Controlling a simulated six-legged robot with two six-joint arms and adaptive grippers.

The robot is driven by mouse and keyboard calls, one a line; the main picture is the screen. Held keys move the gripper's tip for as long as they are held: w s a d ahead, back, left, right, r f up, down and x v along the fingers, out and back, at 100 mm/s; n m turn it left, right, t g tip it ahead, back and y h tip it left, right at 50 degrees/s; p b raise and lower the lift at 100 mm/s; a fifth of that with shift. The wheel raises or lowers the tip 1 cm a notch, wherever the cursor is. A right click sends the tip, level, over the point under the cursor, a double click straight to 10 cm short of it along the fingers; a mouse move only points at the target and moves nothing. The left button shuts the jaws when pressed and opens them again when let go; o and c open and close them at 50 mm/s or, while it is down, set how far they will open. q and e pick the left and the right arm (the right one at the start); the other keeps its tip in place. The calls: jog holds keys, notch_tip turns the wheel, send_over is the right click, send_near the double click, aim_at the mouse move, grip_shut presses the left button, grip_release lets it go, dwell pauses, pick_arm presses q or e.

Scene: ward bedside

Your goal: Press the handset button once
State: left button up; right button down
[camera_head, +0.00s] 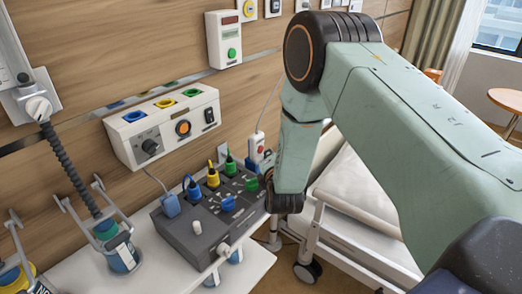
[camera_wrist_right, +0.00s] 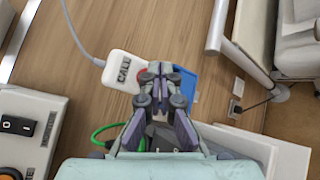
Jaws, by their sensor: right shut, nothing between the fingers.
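The white call handset (camera_wrist_right: 122,68), marked CALL, shows in the wrist view at upper middle, with its cord running up. Its red button (camera_wrist_right: 142,73) is partly hidden behind my fingertips. In the head view the handset (camera_head: 257,142) is small, near the wall left of my right arm. My right gripper (camera_wrist_right: 160,72) is shut and empty, its fingertips at the button end of the handset. I cannot tell whether they touch the button. In the head view my wrist hides most of the fingers. My left gripper is not in view.
A blue holder (camera_wrist_right: 183,84) is beside the fingertips. A grey console (camera_head: 205,222) with coloured plugs stands on the white shelf (camera_head: 140,275). A wall panel (camera_head: 165,125) is above it. The bed (camera_head: 355,195) is right, behind my arm. Bottles stand at left.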

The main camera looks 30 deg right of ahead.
jog(key=shift+w+a, duration=0.35)
jog(key=shift+w, duration=0.4)
dwell(0.9)
jog(key=shift+s, duration=0.1)
jog(key=shift+s+d+p, duration=0.35)
jog(key=shift+s+p, duration=0.1)
jog(key=shift+s, duration=0.3)
jog(key=s+p, duration=0.1)
jog(key=s+d, duration=0.1)
jog(key=s, duration=0.1)
jog(key=s+d+p, duration=0.1)
jog(key=shift+s+p, duration=0.3)
jog(key=shift+p, duration=0.05)
dwell(0.8)
